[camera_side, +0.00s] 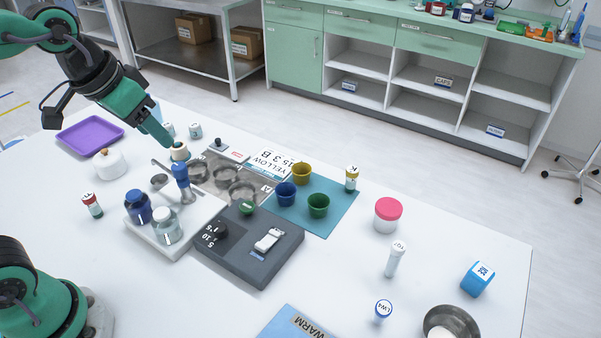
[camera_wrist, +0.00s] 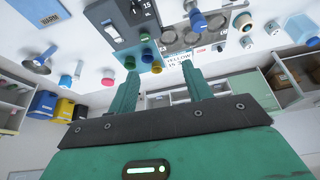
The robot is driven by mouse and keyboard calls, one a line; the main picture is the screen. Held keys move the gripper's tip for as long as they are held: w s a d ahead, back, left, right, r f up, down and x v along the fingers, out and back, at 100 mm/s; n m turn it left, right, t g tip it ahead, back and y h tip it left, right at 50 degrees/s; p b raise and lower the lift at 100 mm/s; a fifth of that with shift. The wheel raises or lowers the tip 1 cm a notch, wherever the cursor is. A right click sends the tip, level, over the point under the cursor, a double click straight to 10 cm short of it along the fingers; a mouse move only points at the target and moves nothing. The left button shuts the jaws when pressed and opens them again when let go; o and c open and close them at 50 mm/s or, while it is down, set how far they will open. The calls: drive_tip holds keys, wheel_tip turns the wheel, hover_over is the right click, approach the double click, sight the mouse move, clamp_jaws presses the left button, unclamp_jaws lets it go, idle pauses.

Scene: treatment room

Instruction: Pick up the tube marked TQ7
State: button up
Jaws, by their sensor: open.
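The tube marked TQ7 (camera_side: 393,262) is white and stands upright on the white table, right of centre in the side view. A small pale tube in the wrist view (camera_wrist: 78,70) looks like it, but its label is too small to read there. My gripper (camera_side: 163,138) is far to its left, above the back left of the table. In the wrist view my gripper (camera_wrist: 161,75) shows two green fingers apart with nothing between them.
A tube marked LW4 (camera_side: 381,315), a pink-lidded jar (camera_side: 388,218), a blue box (camera_side: 478,279) and a metal bowl (camera_side: 450,316) stand around the TQ7 tube. A dark scale (camera_side: 232,262) and teal mat (camera_side: 340,212) with cups lie between it and my gripper.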

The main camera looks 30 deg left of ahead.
drive_tip(key=w+d+m+g, duration=0.2)
drive_tip(key=w+d, duration=0.6)
drive_tip(key=w, duration=0.1)
drive_tip(key=m+g, duration=0.3)
approach(400, 246)
drive_tip(key=shift+y, duration=0.3)
wheel_tip(400, 246, down, 7)
drive_tip(key=shift+f, duration=0.1)
drive_tip(key=shift+s+d+f, duration=0.1)
drive_tip(key=shift+d+f, duration=0.05)
drive_tip(key=shift+d, duration=0.1)
drive_tip(key=shift+f, duration=0.1)
drive_tip(key=shift+f, duration=1.25)
drive_tip(key=shift+f, duration=0.1)
